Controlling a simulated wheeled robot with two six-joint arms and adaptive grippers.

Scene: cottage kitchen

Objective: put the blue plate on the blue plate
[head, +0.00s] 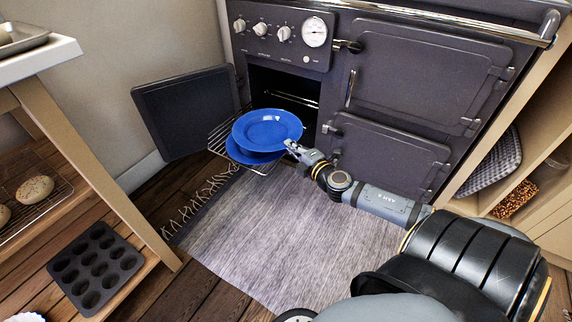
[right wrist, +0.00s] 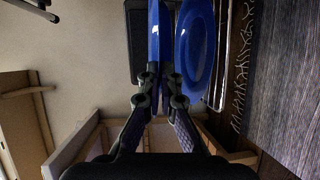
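One blue plate (head: 267,127) is held by its near right rim in my right gripper (head: 292,147), roughly level. A second blue plate (head: 240,152) lies on the wire oven rack (head: 216,138), below and slightly left of the held one, which hides much of it. In the right wrist view the fingers (right wrist: 159,78) close on the rim of the held plate (right wrist: 157,38), seen edge-on. The other plate (right wrist: 195,50) shows beside it with a narrow gap between them. My left gripper is in neither view.
The rack sticks out of the dark range's open lower-left oven (head: 283,93). Its open door (head: 186,112) stands to the left. A grey rug (head: 265,230) covers the floor in front. A wooden shelf unit with a muffin tin (head: 96,267) is at left.

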